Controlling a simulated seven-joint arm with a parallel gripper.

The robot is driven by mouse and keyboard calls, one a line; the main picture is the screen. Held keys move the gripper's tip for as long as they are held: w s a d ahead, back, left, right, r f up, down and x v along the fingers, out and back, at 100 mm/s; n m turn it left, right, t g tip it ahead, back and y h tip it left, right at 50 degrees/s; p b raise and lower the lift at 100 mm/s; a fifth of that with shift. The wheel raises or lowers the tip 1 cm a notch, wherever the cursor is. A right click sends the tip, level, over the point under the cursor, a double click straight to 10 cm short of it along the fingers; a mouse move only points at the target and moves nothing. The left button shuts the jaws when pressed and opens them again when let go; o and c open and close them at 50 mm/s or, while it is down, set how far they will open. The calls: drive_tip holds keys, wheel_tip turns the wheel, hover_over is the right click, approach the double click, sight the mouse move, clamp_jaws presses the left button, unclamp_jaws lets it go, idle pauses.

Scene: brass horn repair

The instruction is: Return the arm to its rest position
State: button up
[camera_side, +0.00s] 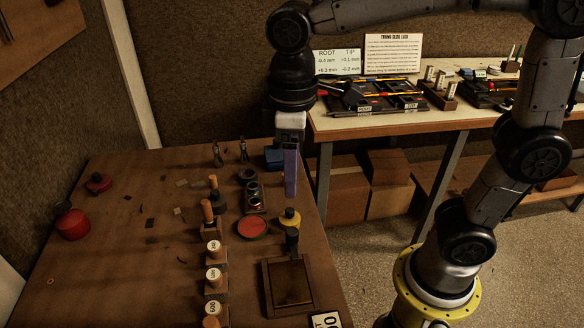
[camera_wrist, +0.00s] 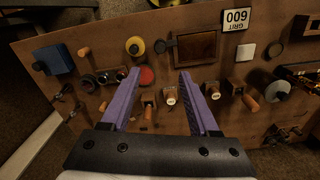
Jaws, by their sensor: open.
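My gripper (camera_side: 290,175) hangs down over the right part of the brown workbench (camera_side: 120,260), above the tabletop and apart from the things on it. In the wrist view its two purple fingers (camera_wrist: 158,78) are spread wide with nothing between them. The bench lies well below the fingertips in that view. The arm arches from its yellow-ringed base at the right over to the bench. No rest position is marked in either view.
On the bench stand wooden-handled tools in blocks (camera_side: 213,250), a red round pad (camera_side: 251,228), a yellow-based item (camera_side: 290,217), a framed dark tray (camera_side: 289,284), a blue block (camera_side: 274,157) and red containers (camera_side: 73,223). A second table (camera_side: 400,122) with tools stands behind.

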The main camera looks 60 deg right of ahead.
drive_tip(key=s+d+r+m+t, duration=0.25)
drive_tip(key=s+d+r, duration=0.2)
drive_tip(key=d, duration=0.25)
drive_tip(key=s+d+f+m+t, duration=0.3)
drive_tip(key=s+d+f, duration=0.1)
drive_tip(key=s+f, duration=0.1)
drive_tip(key=shift+s+d+f+m, duration=0.25)
drive_tip(key=shift+s+f+m, duration=0.1)
drive_tip(key=shift+s, duration=0.4)
